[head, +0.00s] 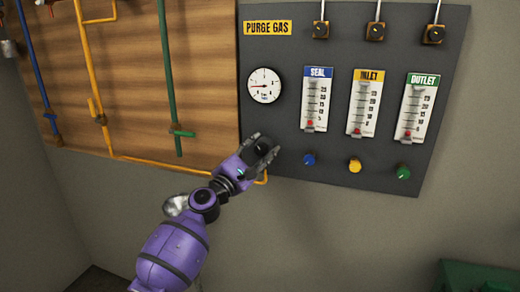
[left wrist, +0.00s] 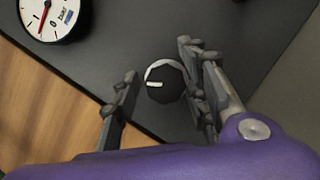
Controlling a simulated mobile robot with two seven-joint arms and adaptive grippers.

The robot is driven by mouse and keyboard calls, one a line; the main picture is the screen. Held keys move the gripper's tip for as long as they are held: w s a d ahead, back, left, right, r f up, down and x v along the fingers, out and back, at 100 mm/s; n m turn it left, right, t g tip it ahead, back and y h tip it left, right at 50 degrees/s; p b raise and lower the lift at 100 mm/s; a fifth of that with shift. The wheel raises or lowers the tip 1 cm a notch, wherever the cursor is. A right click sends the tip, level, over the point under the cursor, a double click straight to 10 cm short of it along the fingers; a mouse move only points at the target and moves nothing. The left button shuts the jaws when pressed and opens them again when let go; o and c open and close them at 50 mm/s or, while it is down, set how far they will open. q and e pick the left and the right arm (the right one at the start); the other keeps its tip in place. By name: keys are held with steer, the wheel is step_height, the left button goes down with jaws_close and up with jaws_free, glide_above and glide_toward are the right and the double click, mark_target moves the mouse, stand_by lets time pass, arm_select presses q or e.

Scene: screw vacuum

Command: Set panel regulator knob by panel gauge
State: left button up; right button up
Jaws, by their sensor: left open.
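The panel gauge (head: 264,85) is a round white dial on the dark panel, its red needle pointing left in the head view. It is partly cut off in the left wrist view (left wrist: 47,18). The regulator knob (left wrist: 165,82) is black with a pale collar and a white mark pointing left in the left wrist view. My left gripper (head: 262,150) is at the panel below the gauge; the knob is mostly hidden behind it in the head view. Its open fingers (left wrist: 158,66) stand on either side of the knob, with visible gaps. My right gripper is out of view.
The panel (head: 338,180) carries blue (head: 309,159), yellow (head: 355,165) and green (head: 403,172) knobs below three flow meters, right of my gripper. Colored pipes run on the wooden board (head: 137,80) at left. A yellow pipe passes below my gripper.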

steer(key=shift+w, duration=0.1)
arm_select(q)
steer(key=c, duration=0.5)
steer(key=shift+r, duration=0.1)
jaws_close()
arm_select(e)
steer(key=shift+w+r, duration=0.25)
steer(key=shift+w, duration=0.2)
arm_select(q)
steer(key=shift+r+m, duration=0.15)
steer(key=shift+m, duration=0.25)
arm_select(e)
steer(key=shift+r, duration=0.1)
